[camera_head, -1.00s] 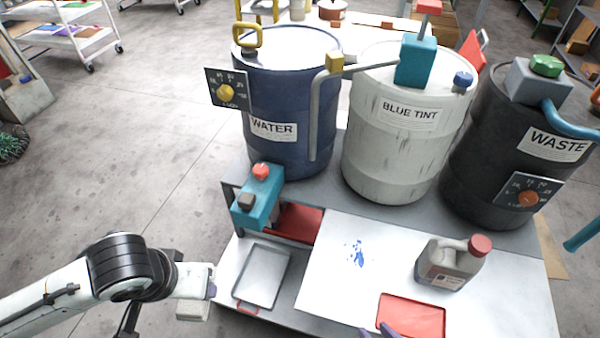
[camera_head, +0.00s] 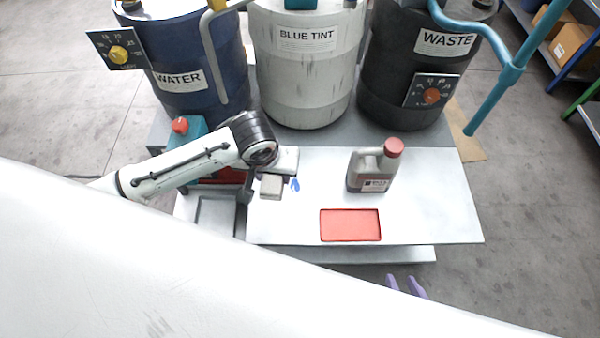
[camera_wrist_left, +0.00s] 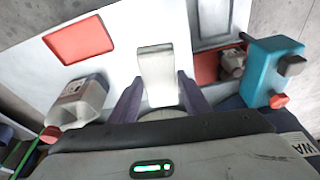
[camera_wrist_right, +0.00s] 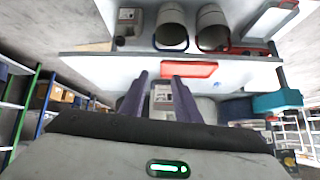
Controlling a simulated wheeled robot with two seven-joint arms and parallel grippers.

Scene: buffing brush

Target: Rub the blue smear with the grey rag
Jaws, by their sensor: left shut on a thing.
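The grey rag (camera_head: 271,186) is a pale folded pad in my left gripper (camera_head: 268,172). It shows between the purple fingers in the left wrist view (camera_wrist_left: 156,72). The rag is low over the white board, just left of the blue smear (camera_head: 295,185). Whether it touches the board is not clear. Part of the smear shows beside the gripper; the rest seems hidden behind it. My right gripper (camera_head: 406,286) shows only its purple fingertips, apart, in front of the table's front edge. In the right wrist view its fingers (camera_wrist_right: 160,85) stand apart.
A grey jug with red cap (camera_head: 372,168) and a red tray (camera_head: 350,225) stand on the white board (camera_head: 435,200), right of the smear. A metal tray (camera_head: 215,215) is left. Water (camera_head: 185,70), blue tint (camera_head: 305,75) and waste (camera_head: 405,85) drums stand behind.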

